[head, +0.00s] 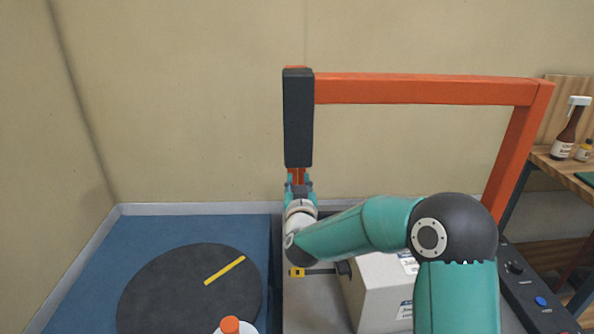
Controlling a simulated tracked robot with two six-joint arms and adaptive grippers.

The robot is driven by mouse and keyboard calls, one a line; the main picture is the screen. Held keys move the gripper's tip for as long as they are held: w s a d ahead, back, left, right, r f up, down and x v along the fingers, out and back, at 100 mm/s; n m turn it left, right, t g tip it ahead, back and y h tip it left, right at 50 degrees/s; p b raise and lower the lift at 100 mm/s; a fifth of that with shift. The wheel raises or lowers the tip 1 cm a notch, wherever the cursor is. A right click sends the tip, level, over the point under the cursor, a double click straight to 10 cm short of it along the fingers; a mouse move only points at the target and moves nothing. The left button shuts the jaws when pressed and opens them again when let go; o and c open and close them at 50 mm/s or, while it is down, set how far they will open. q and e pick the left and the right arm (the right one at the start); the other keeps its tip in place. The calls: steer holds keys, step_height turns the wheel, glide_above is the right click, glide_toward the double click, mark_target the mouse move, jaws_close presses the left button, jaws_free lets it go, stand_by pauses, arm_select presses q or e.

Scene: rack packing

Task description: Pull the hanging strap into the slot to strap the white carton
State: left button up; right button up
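The white carton (374,294) sits on the grey bed under an orange arch (425,89), partly covered by my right arm. My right gripper (299,181) is in front of the arch's left post, just below a dark grey box (298,118) on that post. Its fingers are small and seen from behind, so I cannot tell whether they are open or hold anything. I cannot make out the hanging strap. A small yellow-edged piece (297,272), possibly the slot, lies left of the carton with a dark strip beside it. My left gripper is not in view.
At left, a blue platform (105,250) carries a dark round disc (170,300) with a yellow mark. An orange-capped bottle (231,326) stands at the bottom edge. A control panel (535,295) is at right, and a wooden shelf with bottles (568,130) stands behind it.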

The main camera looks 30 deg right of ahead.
steer(key=shift+p+x, duration=0.35)
steer(key=shift+x, duration=1.8)
jaws_close()
